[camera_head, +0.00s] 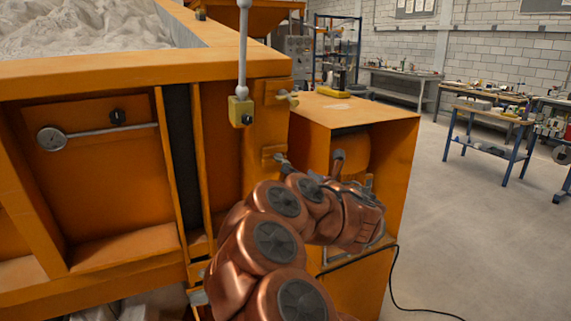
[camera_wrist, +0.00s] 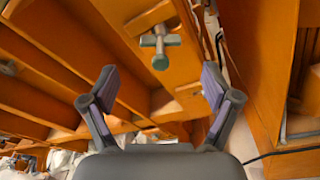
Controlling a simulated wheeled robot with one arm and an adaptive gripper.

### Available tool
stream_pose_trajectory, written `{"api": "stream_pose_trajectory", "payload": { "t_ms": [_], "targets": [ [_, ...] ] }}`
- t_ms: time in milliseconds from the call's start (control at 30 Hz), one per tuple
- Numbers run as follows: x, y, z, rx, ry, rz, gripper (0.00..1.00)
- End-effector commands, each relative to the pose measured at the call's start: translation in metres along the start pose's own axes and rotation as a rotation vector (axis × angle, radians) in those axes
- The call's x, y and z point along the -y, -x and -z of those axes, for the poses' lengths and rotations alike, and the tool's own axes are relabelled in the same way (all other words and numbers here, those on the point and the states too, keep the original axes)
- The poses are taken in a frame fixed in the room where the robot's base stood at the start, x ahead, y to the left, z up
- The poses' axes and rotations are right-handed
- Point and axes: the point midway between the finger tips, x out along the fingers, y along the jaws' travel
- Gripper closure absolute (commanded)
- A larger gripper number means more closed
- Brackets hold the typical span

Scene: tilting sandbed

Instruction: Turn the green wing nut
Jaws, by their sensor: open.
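A dull green wing nut (camera_wrist: 160,42) sits on an orange bracket at the top middle of the wrist view, with a rounded end hanging below its crossbar. My gripper (camera_wrist: 158,87) is open and empty, with its two purple-grey fingers spread apart. The nut shows above and between the fingertips, apart from them. In the head view, a small grey fitting (camera_head: 280,158) on the orange frame shows just above my arm. I cannot tell whether it is the same nut. My gripper is mostly hidden by my copper arm there.
A pale wing nut (camera_head: 288,97) and a yellow block (camera_head: 240,111) on a grey rod are higher on the sandbed frame (camera_head: 130,73). An orange cabinet (camera_head: 388,160) stands close beside my arm. A black cable (camera_head: 394,285) lies on the floor. Open floor is at right.

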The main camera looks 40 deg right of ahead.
Motion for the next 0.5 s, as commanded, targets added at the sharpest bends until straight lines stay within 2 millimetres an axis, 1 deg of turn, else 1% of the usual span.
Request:
{"api": "stream_pose_trajectory", "payload": {
  "t_ms": [167,400,500],
  "targets": [
    [0.000,-0.018,0.000,-0.002,-0.004,-0.001,0.12],
    [-0.002,-0.050,-0.001,-0.001,-0.003,-0.002,0.12],
    [0.000,-0.060,0.000,-0.002,-0.005,0.000,0.12]
  ]
}}
